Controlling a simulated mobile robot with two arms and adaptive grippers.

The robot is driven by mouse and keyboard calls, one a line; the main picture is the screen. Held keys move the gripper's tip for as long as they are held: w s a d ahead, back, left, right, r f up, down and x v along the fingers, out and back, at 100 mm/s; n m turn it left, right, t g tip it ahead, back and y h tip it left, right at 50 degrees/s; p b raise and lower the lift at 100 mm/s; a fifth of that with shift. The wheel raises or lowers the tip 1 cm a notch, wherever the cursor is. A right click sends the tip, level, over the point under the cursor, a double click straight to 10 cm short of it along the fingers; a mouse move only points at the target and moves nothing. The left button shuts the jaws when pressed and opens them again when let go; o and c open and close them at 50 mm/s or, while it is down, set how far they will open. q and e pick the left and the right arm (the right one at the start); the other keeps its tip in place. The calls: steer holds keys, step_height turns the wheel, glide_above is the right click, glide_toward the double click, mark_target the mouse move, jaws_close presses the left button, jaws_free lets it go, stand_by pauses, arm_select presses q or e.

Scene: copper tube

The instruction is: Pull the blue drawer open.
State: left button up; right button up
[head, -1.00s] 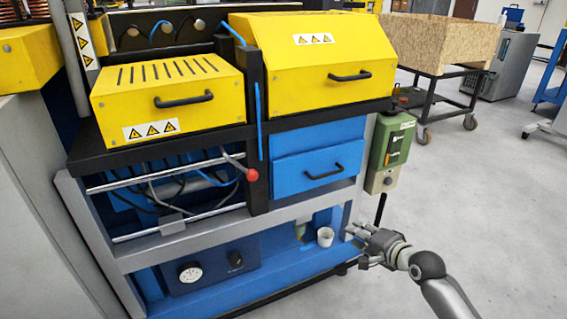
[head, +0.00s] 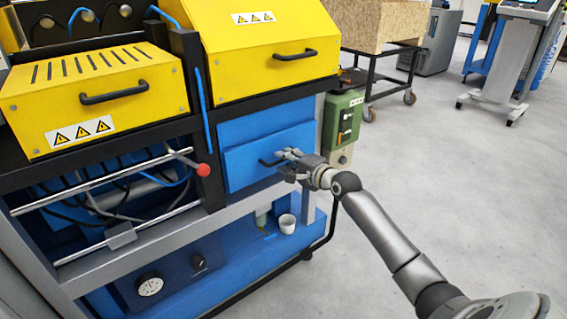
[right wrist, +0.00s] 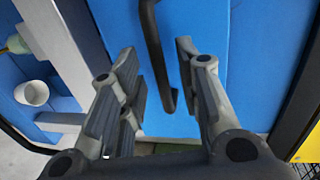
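The blue drawer (head: 240,161) is in the right half of the machine, below the yellow hood, and its front looks closed. Its dark bar handle (head: 266,164) is partly hidden by my right gripper (head: 286,164) in the head view. My right gripper is open at the handle. In the right wrist view, the handle (right wrist: 154,45) runs down between the two spread fingers, with gaps on both sides. The blue drawer front (right wrist: 200,20) lies behind it. My left gripper is not in view.
A green control box (head: 342,118) hangs just right of the drawer. A white cup (head: 287,223) stands on the lower blue shelf. A red knob (head: 203,170) sticks out to the left.

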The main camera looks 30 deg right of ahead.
steer(key=shift+x, duration=1)
steer(key=shift+c, duration=0.4)
jaws_close()
